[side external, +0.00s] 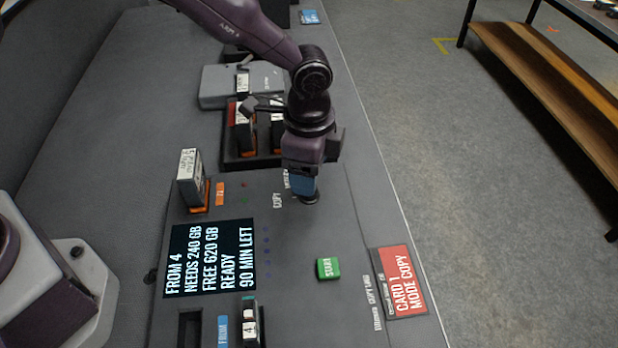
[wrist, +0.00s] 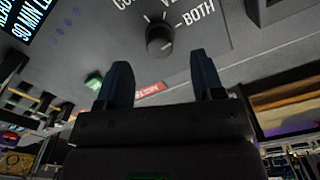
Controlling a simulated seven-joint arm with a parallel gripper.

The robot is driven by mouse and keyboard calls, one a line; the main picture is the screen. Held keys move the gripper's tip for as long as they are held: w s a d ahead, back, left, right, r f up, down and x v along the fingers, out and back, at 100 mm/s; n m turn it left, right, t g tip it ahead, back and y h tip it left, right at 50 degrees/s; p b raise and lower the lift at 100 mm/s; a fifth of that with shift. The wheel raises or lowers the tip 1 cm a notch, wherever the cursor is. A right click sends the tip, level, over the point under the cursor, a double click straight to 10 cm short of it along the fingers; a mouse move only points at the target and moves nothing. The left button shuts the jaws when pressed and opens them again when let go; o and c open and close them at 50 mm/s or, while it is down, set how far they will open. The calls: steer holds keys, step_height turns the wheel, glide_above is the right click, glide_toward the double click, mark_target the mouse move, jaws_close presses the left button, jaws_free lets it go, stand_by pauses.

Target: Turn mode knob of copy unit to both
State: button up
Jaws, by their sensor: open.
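The copy unit (side external: 340,235) is a grey panel on the bench. Its dark round mode knob (side external: 310,199) sits right under my gripper (side external: 304,188) in the side view. In the wrist view the knob (wrist: 159,42) shows beyond the fingertips, with part-hidden labels and BOTH (wrist: 199,13) at its upper right. I cannot tell surely where its pointer stands. My gripper (wrist: 162,75) is open, its two dark fingers apart with nothing between them. In the side view the fingers hide part of the knob and its labels, so contact is unclear.
A screen (side external: 210,258) reads FROM 4, NEEDS 240 GB, FREE 620 GB, READY, 90 MIN LEFT. A green START button (side external: 328,268) and a red card (side external: 399,280) reading CARD 1 MODE COPY are near. A drive (side external: 190,179) stands upright left. A dark tray (side external: 235,160) lies behind.

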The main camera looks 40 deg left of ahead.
step_height(320, 180, up, 9)
stand_by(0.3)
stand_by(0.4)
steer(key=s+a+r+n+t, duration=0.2)
steer(key=s+a+r+n, duration=0.4)
steer(key=s+a, duration=0.4)
steer(key=s+a+r+n+t, duration=0.3)
steer(key=s+a+r+n, duration=0.4)
steer(key=s+a+r, duration=0.2)
steer(key=s+a, duration=0.2)
steer(key=s, duration=0.1)
steer(key=shift+r+n+t, duration=0.15)
steer(key=shift+n+t, duration=0.15)
